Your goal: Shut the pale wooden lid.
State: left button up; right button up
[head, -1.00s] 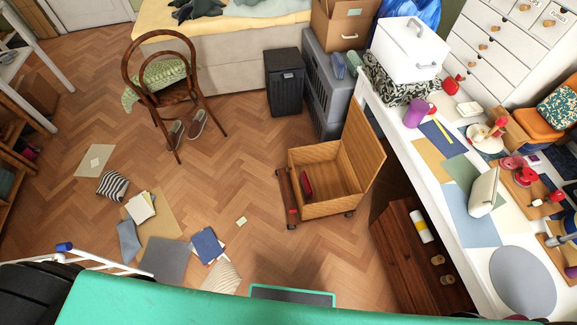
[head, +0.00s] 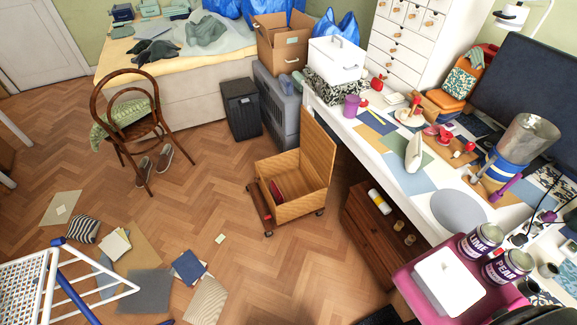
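The pale wooden lid (head: 318,152) stands open, tilted up along the right side of the wooden box (head: 292,209). The box is on wheels and stands on the floor in the middle of the head view. A small dark red object (head: 277,192) lies inside it. A darker reddish wooden bar (head: 258,207) runs low along the box's left side. Neither of my grippers shows in the head view, and nothing touches the lid.
A long white desk (head: 345,125) with many items runs along the right, with a dark wooden drawer unit (head: 372,240) under it. A bentwood chair (head: 133,120) stands at left. Papers (head: 145,290) and a white rack (head: 50,285) are lower left. Floor left of the box is clear.

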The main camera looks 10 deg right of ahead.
aim_at(319, 147)
jog(key=i+j+z, duration=0.25)
jog(key=i, duration=0.8)
jog(key=l, duration=0.1)
